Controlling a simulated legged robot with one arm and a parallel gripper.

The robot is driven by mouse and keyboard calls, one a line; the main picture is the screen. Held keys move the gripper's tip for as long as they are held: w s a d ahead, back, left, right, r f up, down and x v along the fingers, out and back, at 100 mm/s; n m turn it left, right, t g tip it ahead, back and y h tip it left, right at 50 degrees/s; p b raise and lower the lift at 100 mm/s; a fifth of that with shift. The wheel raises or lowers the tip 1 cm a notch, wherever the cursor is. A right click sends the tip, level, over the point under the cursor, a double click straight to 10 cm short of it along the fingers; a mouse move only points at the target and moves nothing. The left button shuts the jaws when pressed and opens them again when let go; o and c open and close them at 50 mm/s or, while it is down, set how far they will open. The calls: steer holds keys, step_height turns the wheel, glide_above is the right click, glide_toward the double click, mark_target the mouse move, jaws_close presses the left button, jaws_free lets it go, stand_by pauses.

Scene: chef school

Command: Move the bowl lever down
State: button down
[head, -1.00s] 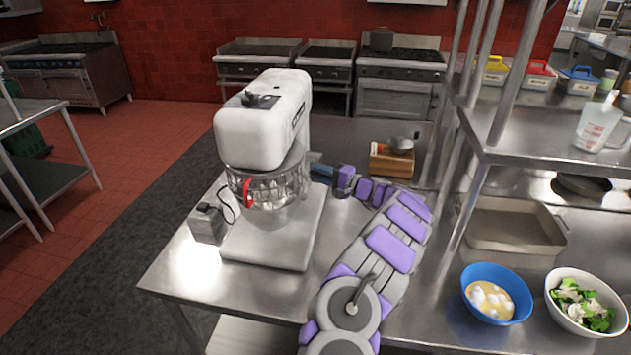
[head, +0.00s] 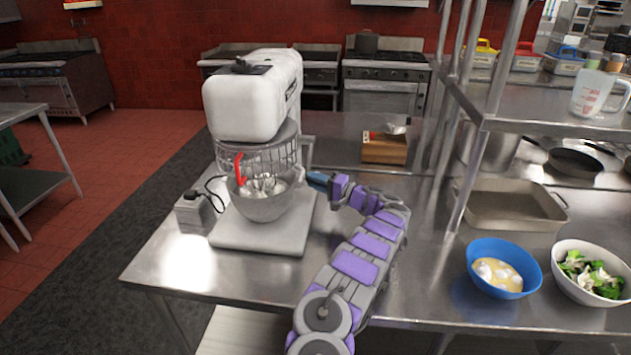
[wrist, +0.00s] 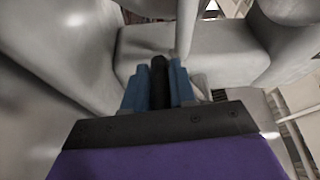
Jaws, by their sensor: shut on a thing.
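The white stand mixer (head: 255,105) stands on the steel table. Its steel bowl (head: 262,206) sits below the wire guard (head: 255,158), with a gap in which the whisk and white contents show. My gripper (head: 318,181) is at the right side of the mixer, beside the bowl. In the wrist view, its blue fingers (wrist: 158,88) are closed around a black grip, the bowl lever (wrist: 158,70), in front of the mixer's pale body. In the head view the lever is hidden by my gripper.
A grey box (head: 194,212) with a cable stands left of the mixer. A wooden box (head: 385,149) is behind my arm. A blue bowl (head: 478,250), a white bowl of greens (head: 560,288) and a shelf post (head: 478,150) are to the right. The table front is mostly clear.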

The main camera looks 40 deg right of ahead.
steer(key=shift+w+d+f+n, duration=0.1)
steer(key=shift+w+f+n, duration=0.05)
steer(key=shift+n, duration=0.15)
stand_by(0.4)
steer(key=c, duration=1.4)
jaws_free()
steer(key=o, duration=0.4)
steer(key=shift+w+d+f, duration=0.15)
steer(key=shift+d+f, duration=0.15)
steer(key=shift+d, duration=0.05)
steer(key=shift+a+r, duration=0.15)
steer(key=shift+a, duration=0.05)
steer(key=shift+s, duration=0.35)
steer(key=p+v, duration=0.1)
steer(key=v, duration=0.4)
steer(key=p+v, duration=0.1)
steer(key=v, duration=1)
steer(key=shift+s+d+f+p, duration=0.3)
steer(key=shift+s+f+p, duration=0.05)
steer(key=shift+f+p, duration=0.05)
